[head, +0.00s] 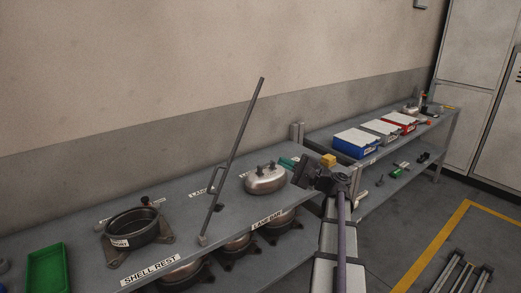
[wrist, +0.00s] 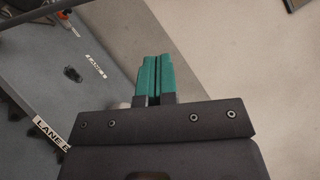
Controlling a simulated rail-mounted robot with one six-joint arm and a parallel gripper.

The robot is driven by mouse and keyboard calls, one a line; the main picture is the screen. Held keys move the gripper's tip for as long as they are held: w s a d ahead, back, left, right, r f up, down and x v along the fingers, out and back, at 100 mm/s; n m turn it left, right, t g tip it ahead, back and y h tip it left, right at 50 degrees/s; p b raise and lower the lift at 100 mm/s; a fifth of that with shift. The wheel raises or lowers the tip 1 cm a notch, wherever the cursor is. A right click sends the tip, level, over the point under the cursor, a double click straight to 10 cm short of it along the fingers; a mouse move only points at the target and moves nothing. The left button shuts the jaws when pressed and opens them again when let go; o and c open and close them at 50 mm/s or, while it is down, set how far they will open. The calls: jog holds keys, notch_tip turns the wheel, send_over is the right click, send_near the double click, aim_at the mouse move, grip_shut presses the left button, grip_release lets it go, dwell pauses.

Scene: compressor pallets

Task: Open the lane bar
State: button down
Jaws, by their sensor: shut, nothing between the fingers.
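The lane bar (head: 232,160) is a long thin grey bar in the head view. Its foot is near the front edge of the grey bench, left of the LANE BAR label (head: 268,220). It stands raised, leaning to the right, its top end high above the bench. My gripper (head: 288,162) is right of the bar and apart from it, beside a silver compressor shell (head: 265,179). Its teal fingers (wrist: 152,76) are together in the wrist view, with nothing between them.
A dark round housing (head: 132,229) and a green tray (head: 47,270) are on the bench at left. Several dark-based compressors (head: 237,245) sit on the shelf below. Blue (head: 357,143), grey and red bins stand on the far bench at right. Air above the bench is mostly clear.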

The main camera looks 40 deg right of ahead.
jog(key=s+a+r+p+x, duration=0.1)
jog(key=p+x, duration=0.3)
jog(key=x, duration=0.8)
jog(key=shift+s+a, duration=0.15)
jog(key=shift+a, duration=0.5)
jog(key=shift+r, duration=0.1)
